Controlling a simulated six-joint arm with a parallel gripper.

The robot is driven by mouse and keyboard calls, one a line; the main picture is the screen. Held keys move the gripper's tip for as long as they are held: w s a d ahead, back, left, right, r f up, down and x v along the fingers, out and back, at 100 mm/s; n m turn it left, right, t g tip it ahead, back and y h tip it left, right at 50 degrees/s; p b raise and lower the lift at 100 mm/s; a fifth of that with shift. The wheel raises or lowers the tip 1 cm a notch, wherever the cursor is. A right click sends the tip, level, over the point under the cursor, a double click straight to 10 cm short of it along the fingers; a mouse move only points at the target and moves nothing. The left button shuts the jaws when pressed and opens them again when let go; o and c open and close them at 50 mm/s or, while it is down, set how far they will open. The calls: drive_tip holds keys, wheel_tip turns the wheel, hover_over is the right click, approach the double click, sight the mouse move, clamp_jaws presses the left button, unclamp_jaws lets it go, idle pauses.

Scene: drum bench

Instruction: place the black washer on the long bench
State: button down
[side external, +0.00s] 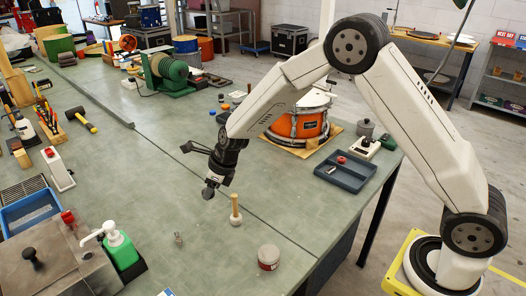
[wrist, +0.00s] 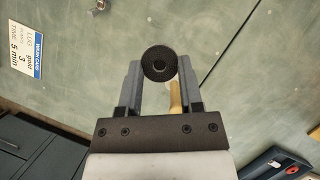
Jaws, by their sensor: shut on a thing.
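The black washer (wrist: 159,64) is a dark disc with a small centre hole. In the wrist view it sits between the fingertips of my gripper (wrist: 159,78), which is shut on it. In the side view my gripper (side external: 210,188) points down and is above the green-topped long bench (side external: 150,175). The washer cannot be told apart from the dark fingertips there. The bench also fills most of the wrist view (wrist: 235,70).
A wooden-handled tool (side external: 235,209) stands on the bench close to my gripper. A round tin (side external: 268,257), a small metal piece (side external: 178,239), a dark blue tray (side external: 345,172) and an orange drum (side external: 298,124) are nearby.

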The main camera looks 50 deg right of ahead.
hover_over(192, 210)
drive_tip(key=s, duration=0.2)
drive_tip(key=f, duration=0.6)
drive_tip(key=shift+w+d+f, duration=0.2)
drive_tip(key=shift+d+f, duration=0.1)
drive_tip(key=shift+f, duration=0.1)
drive_tip(key=shift+w+f, duration=0.25)
drive_tip(key=shift+f, duration=1.6)
drive_tip(key=shift+f, duration=0.1)
drive_tip(key=shift+c, duration=1.2)
unclamp_jaws()
